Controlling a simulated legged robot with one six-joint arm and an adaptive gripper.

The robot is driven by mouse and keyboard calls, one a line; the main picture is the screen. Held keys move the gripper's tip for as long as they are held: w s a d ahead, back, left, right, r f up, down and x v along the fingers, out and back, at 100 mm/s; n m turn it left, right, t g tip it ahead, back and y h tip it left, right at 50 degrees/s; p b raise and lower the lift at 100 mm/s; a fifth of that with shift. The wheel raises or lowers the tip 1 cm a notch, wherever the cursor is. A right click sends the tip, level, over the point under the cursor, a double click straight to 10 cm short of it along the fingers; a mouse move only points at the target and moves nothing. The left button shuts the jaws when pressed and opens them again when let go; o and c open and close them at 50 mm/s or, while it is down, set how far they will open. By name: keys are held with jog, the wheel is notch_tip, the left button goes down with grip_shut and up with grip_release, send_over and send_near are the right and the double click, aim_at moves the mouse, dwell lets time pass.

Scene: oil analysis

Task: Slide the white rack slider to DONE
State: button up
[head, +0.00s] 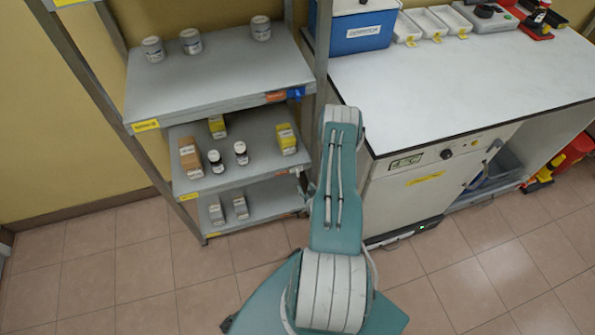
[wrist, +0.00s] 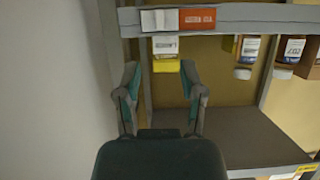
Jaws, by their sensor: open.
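The white rack slider (wrist: 160,20) sits on the shelf's front rail in the wrist view, at the left end beside an orange label (wrist: 197,19). The label's text is too blurred to read surely. The wrist view looks upside down. In the head view, the orange label (head: 284,174) shows on the middle shelf's front edge at its right end, with the small white slider (head: 295,170) beside it. My gripper (wrist: 160,68) is open and empty, its two fingers spread below the slider in the wrist picture, apart from it. My arm hides the gripper in the head view.
A blue slider (head: 296,92) is on the top shelf's edge. A yellow box (wrist: 166,52) and bottles (head: 241,153) stand on the middle shelf (head: 220,177). A rack post and the white workbench (head: 440,80) stand right of the rack. Tiled floor is clear at left.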

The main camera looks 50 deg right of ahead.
aim_at(298, 174)
jog(key=x, duration=1)
jog(key=shift+w+d+f, duration=0.15)
jog(key=shift+w+f, duration=0.05)
grip_shut()
